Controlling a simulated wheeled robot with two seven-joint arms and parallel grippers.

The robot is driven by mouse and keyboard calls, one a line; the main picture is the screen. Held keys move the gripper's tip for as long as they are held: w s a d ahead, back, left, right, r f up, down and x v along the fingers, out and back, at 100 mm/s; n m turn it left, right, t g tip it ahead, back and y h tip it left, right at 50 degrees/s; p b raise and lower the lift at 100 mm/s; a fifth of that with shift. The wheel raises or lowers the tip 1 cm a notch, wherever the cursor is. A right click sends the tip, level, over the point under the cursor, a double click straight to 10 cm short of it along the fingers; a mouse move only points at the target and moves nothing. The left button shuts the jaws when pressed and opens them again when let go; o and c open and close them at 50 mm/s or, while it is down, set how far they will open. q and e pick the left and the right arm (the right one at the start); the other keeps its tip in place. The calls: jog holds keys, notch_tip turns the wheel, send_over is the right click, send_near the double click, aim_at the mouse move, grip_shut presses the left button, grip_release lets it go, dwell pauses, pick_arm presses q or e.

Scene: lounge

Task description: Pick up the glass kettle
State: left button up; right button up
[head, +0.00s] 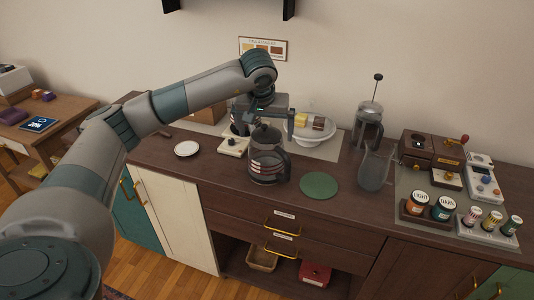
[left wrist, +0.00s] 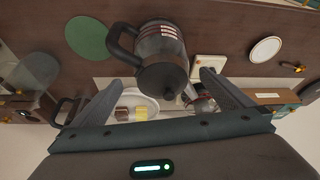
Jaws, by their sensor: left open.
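The glass kettle (head: 267,163) stands upright on the dark wooden counter, with a dark lid, a dark base and a dark handle on its right side in the head view. In the left wrist view the kettle (left wrist: 160,48) shows in front of the fingers, its lid end lying between the two fingertips. My left gripper (head: 265,117) is open, just above and behind the kettle in the head view; it also shows in the left wrist view (left wrist: 160,80). I cannot tell whether a finger touches the kettle. My right gripper is not in view.
A green round mat (head: 319,185) lies right of the kettle, and a glass pitcher (head: 374,172) stands beyond it. A white device (head: 233,146) and small plate (head: 187,148) are to the left. A white bowl (head: 328,136) and French press (head: 369,128) stand behind.

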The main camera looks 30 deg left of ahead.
aim_at(266, 137)
pick_arm(q)
jog(key=shift+p+x, duration=0.45)
jog(key=shift+x, duration=1.5)
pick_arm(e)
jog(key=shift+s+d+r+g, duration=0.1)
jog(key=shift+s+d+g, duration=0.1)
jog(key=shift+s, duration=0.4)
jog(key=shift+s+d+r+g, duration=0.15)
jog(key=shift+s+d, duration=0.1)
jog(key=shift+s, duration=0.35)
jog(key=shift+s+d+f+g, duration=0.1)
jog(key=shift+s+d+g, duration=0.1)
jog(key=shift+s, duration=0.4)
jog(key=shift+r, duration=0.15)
pick_arm(q)
jog(key=shift+w+a+f+p, duration=0.15)
jog(key=shift+f+p, duration=0.35)
jog(key=shift+p, duration=0.1)
jog(key=p+x, duration=0.1)
jog(key=x, duration=0.2)
jog(key=shift+p, duration=0.3)
jog(key=shift+w+a+f, duration=0.1)
jog(key=shift+w+f, duration=0.05)
jog(key=shift+f, duration=0.35)
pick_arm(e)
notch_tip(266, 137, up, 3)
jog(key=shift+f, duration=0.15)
